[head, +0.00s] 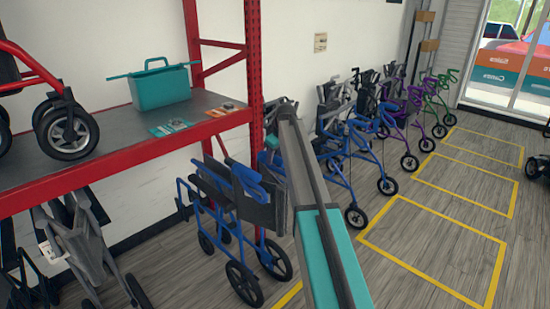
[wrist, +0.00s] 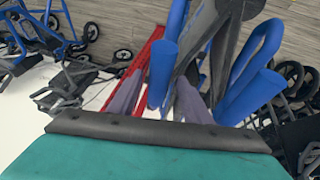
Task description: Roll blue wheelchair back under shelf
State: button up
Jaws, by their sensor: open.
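In the head view my arm hides part of the wheelchair's right side, and the fingers are not clear.
A teal basket (head: 161,84) and small cards (head: 172,127) are on the shelf board. A grey folded chair (head: 75,240) stands under the shelf at left. A blue rollator (head: 345,165) and several others line the wall at right. Yellow-marked floor bays (head: 432,245) are clear.

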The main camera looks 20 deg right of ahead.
jog(key=b+v, duration=0.1)
jog(key=v, duration=1.2)
jog(key=shift+b, duration=0.35)
